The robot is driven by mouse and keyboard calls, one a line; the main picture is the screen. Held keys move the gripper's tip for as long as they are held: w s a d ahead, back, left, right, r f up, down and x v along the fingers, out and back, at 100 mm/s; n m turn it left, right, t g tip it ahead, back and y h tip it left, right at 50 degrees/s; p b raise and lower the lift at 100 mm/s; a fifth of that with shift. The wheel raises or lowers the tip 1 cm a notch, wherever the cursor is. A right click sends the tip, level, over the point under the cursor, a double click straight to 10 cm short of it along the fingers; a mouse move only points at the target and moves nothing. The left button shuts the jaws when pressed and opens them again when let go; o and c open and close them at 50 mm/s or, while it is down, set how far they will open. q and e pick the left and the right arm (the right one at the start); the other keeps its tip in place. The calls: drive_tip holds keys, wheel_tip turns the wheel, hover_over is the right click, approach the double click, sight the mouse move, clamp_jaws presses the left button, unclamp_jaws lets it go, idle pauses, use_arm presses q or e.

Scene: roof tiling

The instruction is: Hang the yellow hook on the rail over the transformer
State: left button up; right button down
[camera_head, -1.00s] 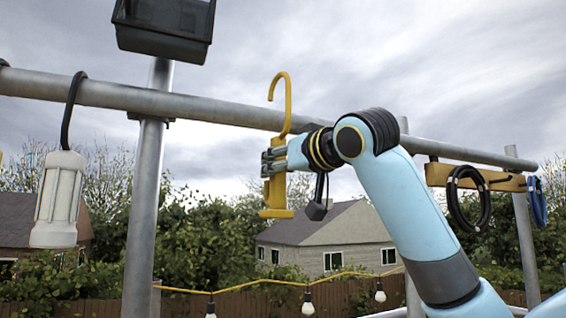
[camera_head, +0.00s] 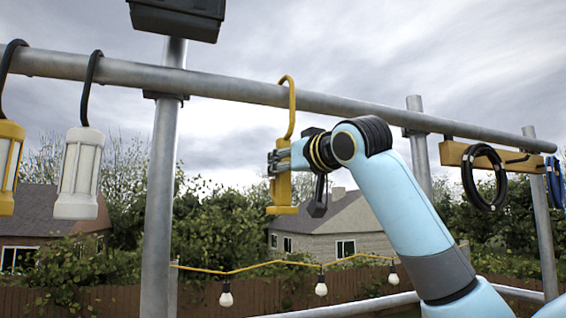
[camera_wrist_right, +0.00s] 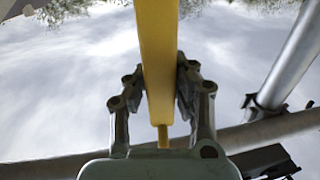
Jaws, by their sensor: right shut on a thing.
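The yellow hook (camera_head: 292,115) stands upright with its curved top a little above the rail (camera_head: 225,88). Its shank passes in front of the rail. The hook's tip shows near the rail's top edge; I cannot tell whether it reaches behind the rail or touches it. My right gripper (camera_head: 280,162) is shut on the yellow body below the rail. In the right wrist view, the yellow hook's body (camera_wrist_right: 158,50) lies between both fingers of this gripper (camera_wrist_right: 160,85). I cannot tell for sure which thing is the transformer. My left gripper is out of view.
A white lamp (camera_head: 80,175) and a yellow lamp (camera_head: 9,165) hang from the rail at left. A dark box (camera_head: 178,15) tops the near post (camera_head: 160,190). A coiled black cable (camera_head: 484,178) hangs at right. A bulb string (camera_head: 258,263) runs below.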

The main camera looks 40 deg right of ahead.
drive_tip(key=shift+f, duration=0.3)
drive_tip(key=c, duration=1.1)
unclamp_jaws()
drive_tip(key=shift+o, duration=0.2)
drive_tip(key=s, duration=0.7)
drive_tip(key=shift+s+a, duration=0.25)
